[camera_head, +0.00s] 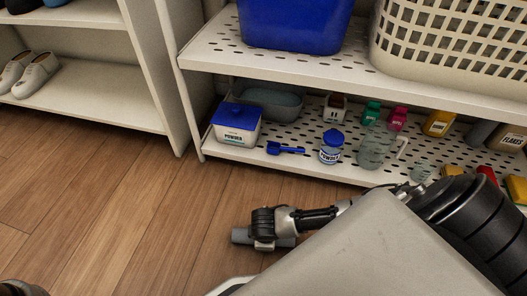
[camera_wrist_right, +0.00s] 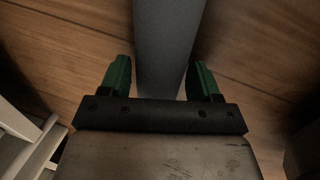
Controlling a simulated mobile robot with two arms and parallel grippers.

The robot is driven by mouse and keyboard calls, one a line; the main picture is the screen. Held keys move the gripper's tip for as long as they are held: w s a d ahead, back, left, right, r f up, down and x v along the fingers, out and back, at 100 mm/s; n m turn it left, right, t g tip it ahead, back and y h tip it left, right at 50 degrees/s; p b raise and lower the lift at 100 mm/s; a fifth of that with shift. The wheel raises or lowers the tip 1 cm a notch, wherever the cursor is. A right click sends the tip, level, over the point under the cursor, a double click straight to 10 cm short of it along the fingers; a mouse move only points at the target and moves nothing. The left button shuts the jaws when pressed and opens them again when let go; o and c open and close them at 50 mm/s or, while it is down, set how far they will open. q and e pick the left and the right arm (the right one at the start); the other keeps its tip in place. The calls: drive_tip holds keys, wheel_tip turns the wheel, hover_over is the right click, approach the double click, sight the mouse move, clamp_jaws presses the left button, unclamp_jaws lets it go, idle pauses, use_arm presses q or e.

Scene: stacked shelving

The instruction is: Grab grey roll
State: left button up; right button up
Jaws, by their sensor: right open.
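The grey roll (camera_head: 240,236) lies on the wooden floor in front of the shelving, and its middle is hidden behind my right gripper (camera_head: 263,243) in the head view. In the right wrist view the grey roll (camera_wrist_right: 168,45) runs from the top edge down between the two green fingers. My right gripper (camera_wrist_right: 163,80) is open, with a finger on each side of the roll and a visible gap on both sides. How far the fingers reach down around it cannot be told.
A white perforated shelf (camera_head: 290,165) behind holds a powder box (camera_head: 237,128), a powder jar (camera_head: 331,148), a clear jug (camera_head: 373,150) and several bottles. A blue bin (camera_head: 295,25) and a white basket (camera_head: 450,45) stand above. Floor to the left (camera_head: 110,190) is clear.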

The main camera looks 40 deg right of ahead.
drive_tip(key=shift+f, duration=0.2)
drive_tip(key=c, duration=0.7)
drive_tip(key=shift+r, duration=0.1)
